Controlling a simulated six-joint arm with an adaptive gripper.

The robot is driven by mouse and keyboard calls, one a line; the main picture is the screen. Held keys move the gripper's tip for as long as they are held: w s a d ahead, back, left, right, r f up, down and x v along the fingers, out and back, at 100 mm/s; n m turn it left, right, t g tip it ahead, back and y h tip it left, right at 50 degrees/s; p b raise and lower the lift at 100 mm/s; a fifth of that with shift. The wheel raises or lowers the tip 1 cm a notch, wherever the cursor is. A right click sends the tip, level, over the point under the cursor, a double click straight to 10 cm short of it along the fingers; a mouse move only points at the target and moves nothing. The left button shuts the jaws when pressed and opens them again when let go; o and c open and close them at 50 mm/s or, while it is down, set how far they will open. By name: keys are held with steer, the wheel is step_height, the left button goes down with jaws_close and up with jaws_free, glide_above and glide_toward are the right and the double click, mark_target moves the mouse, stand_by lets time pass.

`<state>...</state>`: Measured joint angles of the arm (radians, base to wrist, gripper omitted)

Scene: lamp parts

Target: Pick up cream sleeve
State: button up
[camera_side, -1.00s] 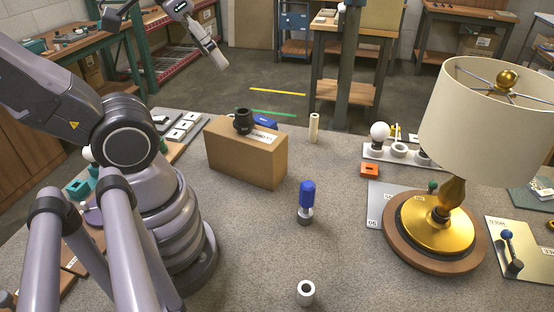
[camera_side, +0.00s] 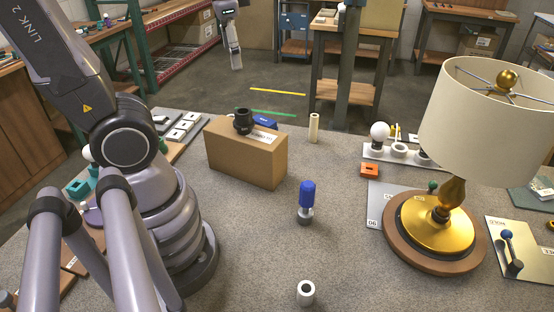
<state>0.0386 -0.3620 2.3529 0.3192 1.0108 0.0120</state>
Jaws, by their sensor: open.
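The cream sleeve (camera_side: 314,128) is a slim, pale tube standing upright on the grey work surface, to the right of the cardboard box and near the far edge. My gripper (camera_side: 236,66) is at the top of the view, high up and left of the sleeve, clear of it. Its fingers point down and are open, seen nearly edge-on, with nothing visible between them.
A cardboard box (camera_side: 246,156) with a black part (camera_side: 243,121) on top stands left of the sleeve. A blue-topped part (camera_side: 306,202) and a short white cylinder (camera_side: 305,292) stand nearer. A large lamp (camera_side: 440,220) fills the right. The grey surface between is mostly clear.

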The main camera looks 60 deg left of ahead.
steer(key=w+a+f+m+g+y, duration=0.2)
steer(key=w+a+f+m+y, duration=0.25)
steer(key=w, duration=0.45)
steer(key=w+a+f+m+g+y, duration=0.1)
steer(key=w+a+f+m+y, duration=0.25)
steer(key=w+f+y, duration=0.35)
steer(key=m+t+y, duration=0.2)
steer(key=m+t, duration=0.5)
steer(key=m, duration=0.5)
glide_toward(315, 118)
steer(key=shift+s+d+f, duration=0.15)
steer(key=shift+s+d, duration=0.8)
steer(key=shift+w+a+f+t, duration=0.1)
steer(key=shift+w+f+t, duration=0.05)
steer(key=shift+f+t, duration=0.15)
steer(key=x, duration=0.8)
steer(key=shift+h, duration=0.25)
steer(key=x, duration=0.3)
steer(key=r+x, duration=0.1)
steer(key=x, duration=0.1)
steer(key=shift+w+a, duration=0.15)
steer(key=shift+w, duration=0.25)
steer(key=shift+c, duration=0.2)
